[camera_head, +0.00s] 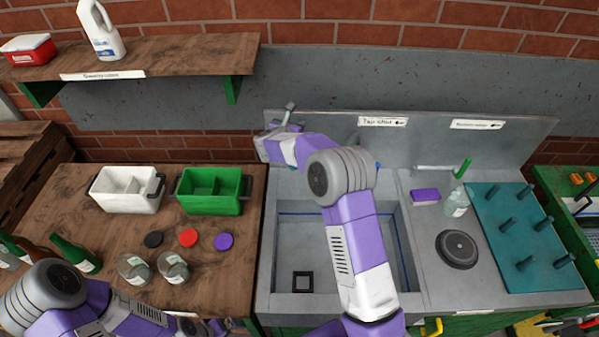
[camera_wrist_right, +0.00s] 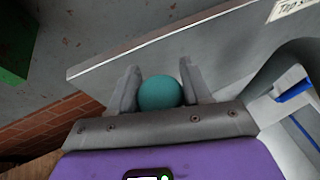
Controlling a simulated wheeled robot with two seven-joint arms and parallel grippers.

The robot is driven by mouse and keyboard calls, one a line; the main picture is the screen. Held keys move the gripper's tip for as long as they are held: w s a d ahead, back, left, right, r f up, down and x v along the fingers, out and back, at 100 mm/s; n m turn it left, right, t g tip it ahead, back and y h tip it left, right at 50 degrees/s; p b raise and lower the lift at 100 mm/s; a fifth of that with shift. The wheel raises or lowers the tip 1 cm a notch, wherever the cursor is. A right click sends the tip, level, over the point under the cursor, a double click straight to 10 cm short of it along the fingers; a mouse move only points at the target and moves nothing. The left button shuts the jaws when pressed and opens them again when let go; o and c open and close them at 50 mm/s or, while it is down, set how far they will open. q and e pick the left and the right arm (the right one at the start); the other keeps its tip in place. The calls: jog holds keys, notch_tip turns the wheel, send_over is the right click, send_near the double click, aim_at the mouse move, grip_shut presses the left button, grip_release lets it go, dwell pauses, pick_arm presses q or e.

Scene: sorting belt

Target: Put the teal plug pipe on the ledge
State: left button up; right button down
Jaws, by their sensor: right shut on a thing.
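The teal plug pipe (camera_wrist_right: 160,93) shows as a round teal end between the two grey fingers of my right gripper (camera_wrist_right: 160,88) in the right wrist view. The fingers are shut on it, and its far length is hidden. In the head view my right gripper (camera_head: 284,124) is at the left end of the grey back panel (camera_head: 435,145) behind the sink, and I cannot make out the pipe there. I cannot tell whether the pipe touches the panel. My left gripper (camera_head: 212,327) is low at the bottom edge, partly cut off, its fingers unclear.
My right arm hides much of the sink basin (camera_head: 286,250). A teal peg board (camera_head: 525,222), a black disc (camera_head: 457,249), a bottle (camera_head: 456,201) and a purple sponge (camera_head: 425,195) are right. White (camera_head: 125,197) and green bins (camera_head: 210,205), jars and bottles stand left. A wooden shelf (camera_head: 185,53) is upper left.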

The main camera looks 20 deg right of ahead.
notch_tip(320, 180, down, 9)
jog(key=shift+f, duration=0.1)
dwell(0.3)
jog(key=c, duration=1)
grip_release()
jog(key=shift+f+b, duration=0.2)
jog(key=shift+b, duration=0.15)
jog(key=o, duration=0.5)
jog(key=shift+r, duration=0.15)
